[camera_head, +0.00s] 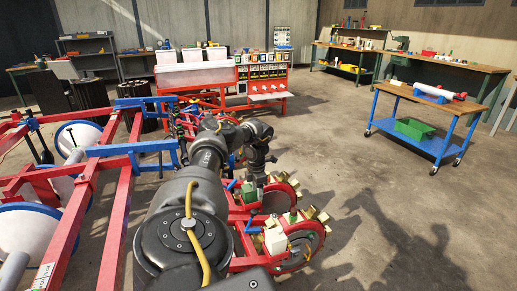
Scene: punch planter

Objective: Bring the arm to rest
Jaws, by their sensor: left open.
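My left arm comes in from the bottom middle and reaches forward, with its wrist bent downward. My left gripper (256,184) points down over the red punch planter, close to the nearer wheels. It is small and partly merged with the parts behind it, so contact with the planter cannot be told; I see nothing held in it. The planter's red frame (122,200) runs along the left. A punch wheel (318,236) with cream blocks around its rim stands right of my arm. My right gripper is not in view.
White drums (78,140) sit in the frame at left. A blue cart (408,140) with a wooden top and a green bin (414,129) stands at right. Workbenches (452,63) line the back. The concrete floor (345,150) between planter and cart is clear.

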